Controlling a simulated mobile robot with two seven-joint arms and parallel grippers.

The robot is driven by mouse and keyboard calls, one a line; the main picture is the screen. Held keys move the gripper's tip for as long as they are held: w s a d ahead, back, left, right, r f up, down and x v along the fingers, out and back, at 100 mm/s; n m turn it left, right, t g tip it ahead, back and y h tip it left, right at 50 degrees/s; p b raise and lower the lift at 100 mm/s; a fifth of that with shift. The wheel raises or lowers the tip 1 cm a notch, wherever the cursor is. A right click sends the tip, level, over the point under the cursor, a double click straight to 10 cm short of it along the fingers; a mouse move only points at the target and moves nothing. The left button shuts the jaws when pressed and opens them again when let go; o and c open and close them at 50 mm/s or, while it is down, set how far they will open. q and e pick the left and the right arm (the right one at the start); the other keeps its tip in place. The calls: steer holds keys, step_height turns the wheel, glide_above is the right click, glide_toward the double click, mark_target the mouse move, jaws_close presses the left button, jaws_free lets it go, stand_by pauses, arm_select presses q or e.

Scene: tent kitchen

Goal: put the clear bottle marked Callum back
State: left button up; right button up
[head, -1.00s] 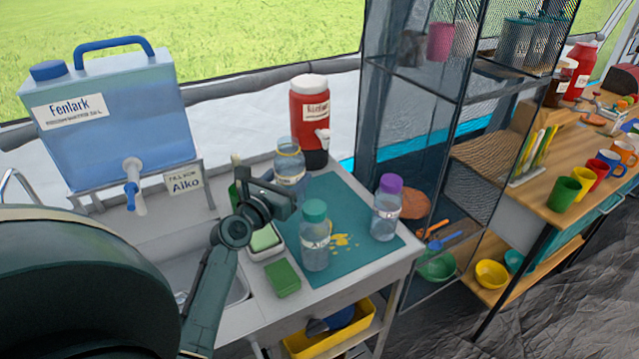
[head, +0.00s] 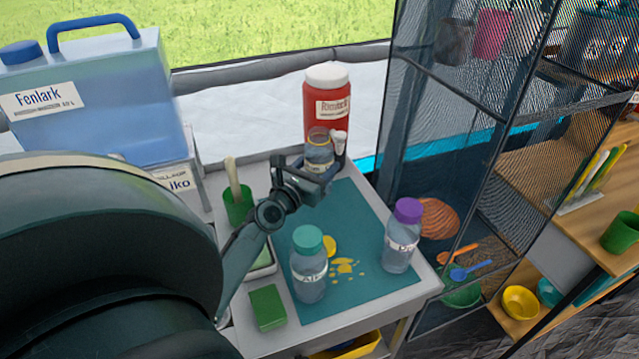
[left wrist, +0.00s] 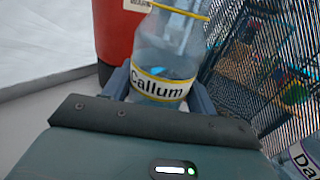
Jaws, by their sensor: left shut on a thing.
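The clear bottle marked Callum (left wrist: 165,85) has a yellow ring near its top and shows no cap. In the head view the bottle (head: 319,150) is in front of the red dispenser, at the back of the teal mat (head: 352,205). My left gripper (head: 322,178) is shut on it, with a finger on each side in the left wrist view (left wrist: 160,95). The arm hides its lower part in the head view, so I cannot tell whether its base touches the counter. My right gripper is not in view.
A green-capped bottle (head: 308,270) and a purple-capped bottle (head: 402,240) stand on the mat, with a yellow disc (head: 329,245) and yellow spots between. The red dispenser (head: 326,100) stands behind. A green cup (head: 238,207) is left; a mesh shelf (head: 470,120) is right.

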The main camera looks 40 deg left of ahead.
arm_select(q)
steer(key=shift+f, duration=0.6)
step_height(320, 180, down, 3)
steer(key=shift+f+b, duration=0.2)
steer(key=shift+b, duration=1)
steer(key=shift+f, duration=0.15)
steer(key=shift+w, duration=0.1)
steer(key=shift+f, duration=0.1)
steer(key=o, duration=0.9)
steer(key=shift+o, duration=0.8)
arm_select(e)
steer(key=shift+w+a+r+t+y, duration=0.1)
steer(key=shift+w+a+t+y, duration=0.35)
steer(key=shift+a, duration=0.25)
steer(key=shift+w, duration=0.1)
